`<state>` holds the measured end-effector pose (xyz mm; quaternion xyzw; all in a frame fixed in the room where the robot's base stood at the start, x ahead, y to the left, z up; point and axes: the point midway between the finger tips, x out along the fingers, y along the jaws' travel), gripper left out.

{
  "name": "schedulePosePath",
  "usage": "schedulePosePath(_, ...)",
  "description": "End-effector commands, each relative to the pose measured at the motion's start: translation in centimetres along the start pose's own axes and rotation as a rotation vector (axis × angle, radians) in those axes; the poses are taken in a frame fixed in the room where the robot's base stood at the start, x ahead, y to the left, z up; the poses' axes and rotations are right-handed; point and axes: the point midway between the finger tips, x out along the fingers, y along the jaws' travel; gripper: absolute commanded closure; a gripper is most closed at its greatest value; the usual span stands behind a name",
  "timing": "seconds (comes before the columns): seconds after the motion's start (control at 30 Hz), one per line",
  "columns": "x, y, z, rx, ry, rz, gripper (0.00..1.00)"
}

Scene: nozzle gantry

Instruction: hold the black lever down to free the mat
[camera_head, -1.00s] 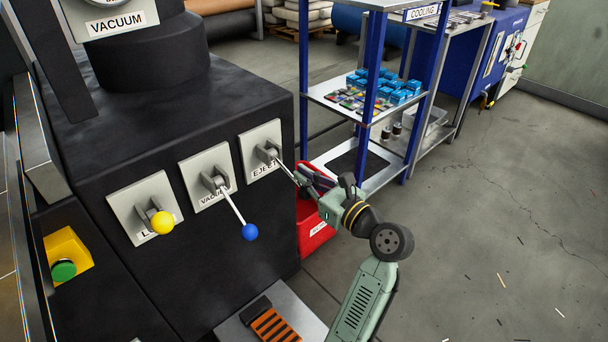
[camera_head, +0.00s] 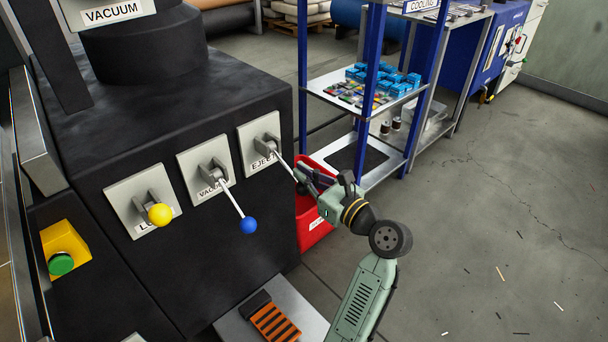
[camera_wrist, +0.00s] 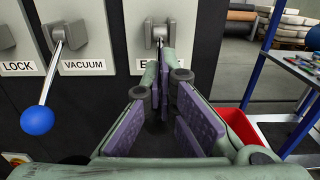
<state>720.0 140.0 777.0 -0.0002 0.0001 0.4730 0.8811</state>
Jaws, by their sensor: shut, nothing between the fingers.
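The EJECT lever (camera_head: 282,160) is the rightmost of three on the machine's black front. Its thin metal rod slants down and out from its bracket to the fingers of my gripper (camera_head: 303,177). My fingers hide the rod's far end, so I see no black knob. In the wrist view my gripper (camera_wrist: 165,85) is shut, its fingertips right in front of the EJECT lever (camera_wrist: 160,42). I cannot tell whether they touch it. I cannot make out which thing is the mat; a dark flat sheet (camera_head: 357,158) lies on the rack's low shelf.
The VACUUM lever with a blue knob (camera_head: 249,225) and the LOCK lever with a yellow knob (camera_head: 159,214) are to the left. A red bin (camera_head: 316,226) stands behind my gripper. An orange-striped pedal (camera_head: 275,321) is below. The floor at right is open.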

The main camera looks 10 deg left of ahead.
Motion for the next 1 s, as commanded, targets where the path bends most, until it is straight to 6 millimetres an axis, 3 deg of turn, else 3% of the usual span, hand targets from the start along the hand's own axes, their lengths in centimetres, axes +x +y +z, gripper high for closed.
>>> schedulePosePath(0.5, -0.2, 0.0, -0.1, 0.001, 0.003, 0.0, 1.0)
schedulePosePath(1.0, -4.1, -0.1, -0.1, 0.002, 0.004, -0.003, 1.0)
